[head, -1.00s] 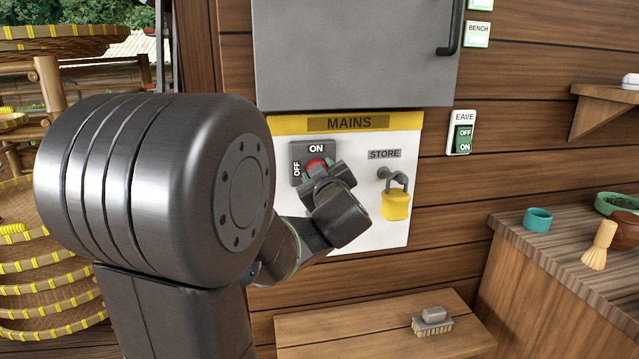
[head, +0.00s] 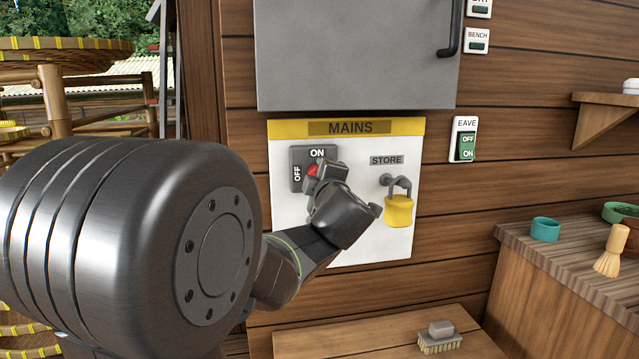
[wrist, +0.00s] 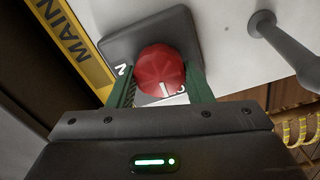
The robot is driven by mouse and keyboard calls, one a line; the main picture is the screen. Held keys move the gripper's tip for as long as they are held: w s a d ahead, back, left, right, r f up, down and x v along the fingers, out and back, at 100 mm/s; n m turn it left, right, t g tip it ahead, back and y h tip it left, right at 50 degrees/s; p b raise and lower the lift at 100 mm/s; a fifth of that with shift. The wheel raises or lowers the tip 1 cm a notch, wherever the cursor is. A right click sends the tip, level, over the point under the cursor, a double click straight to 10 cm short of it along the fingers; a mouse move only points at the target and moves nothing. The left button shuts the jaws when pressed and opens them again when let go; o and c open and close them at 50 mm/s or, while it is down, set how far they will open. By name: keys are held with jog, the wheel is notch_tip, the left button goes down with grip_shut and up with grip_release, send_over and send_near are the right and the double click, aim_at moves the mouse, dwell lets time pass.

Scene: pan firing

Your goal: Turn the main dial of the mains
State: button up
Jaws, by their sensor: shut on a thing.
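The mains panel (head: 292,222) is white with a yellow "MAINS" strip along its top. Its main dial is a red knob (head: 312,170) on a dark grey plate (head: 299,156) marked ON at the top and OFF at the left. In the wrist view the red dial (wrist: 161,70) sits between the green fingers of my gripper (wrist: 160,88), one on each side. My gripper (head: 318,172) is shut on the dial. In the head view my gripper hides much of the dial and plate. A white mark shows on the dial's near edge in the wrist view.
Right of the dial, a yellow padlock (head: 398,211) hangs from the STORE handle (head: 396,183), close to my wrist. A grey cabinet (head: 350,60) is above. A bench with a brush (head: 440,342) is below, and a counter (head: 560,250) stands at the right.

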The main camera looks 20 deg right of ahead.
dwell(0.4)
jog(key=o, duration=1)
jog(key=shift+p+v, duration=1.45)
jog(key=shift+v, duration=5.45)
jog(key=shift+w+a+n, duration=0.1)
jog(key=shift+w+n, duration=0.05)
jog(key=shift+n, duration=0.15)
jog(key=b+x, duration=0.3)
jog(key=x, duration=1)
jog(key=shift+w, duration=0.3)
